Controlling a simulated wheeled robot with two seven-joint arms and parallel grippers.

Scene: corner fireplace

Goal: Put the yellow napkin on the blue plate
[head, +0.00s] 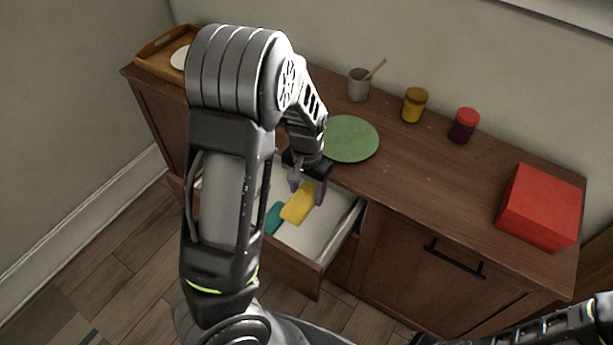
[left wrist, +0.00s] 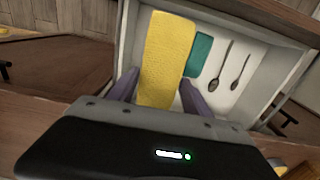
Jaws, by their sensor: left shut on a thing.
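The yellow napkin (head: 298,205) is a folded strip over the open drawer (head: 333,239). My left gripper (head: 308,189) reaches down to the drawer and is shut on the napkin's near end. In the left wrist view the yellow napkin (left wrist: 167,55) runs between the two purple fingers, over the drawer's white inside. No blue plate shows; a green plate (head: 351,139) lies on the cabinet top just behind the gripper. My left arm hides part of the cabinet top and drawer. Part of my right arm shows at the lower right, its gripper out of sight.
A teal cloth (left wrist: 201,54) and two spoons (left wrist: 239,72) lie in the drawer. On the cabinet top stand a wooden tray (head: 150,65), a grey cup (head: 358,86), a yellow jar (head: 414,106), a dark red jar (head: 463,127) and a red box (head: 540,206). The front middle top is clear.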

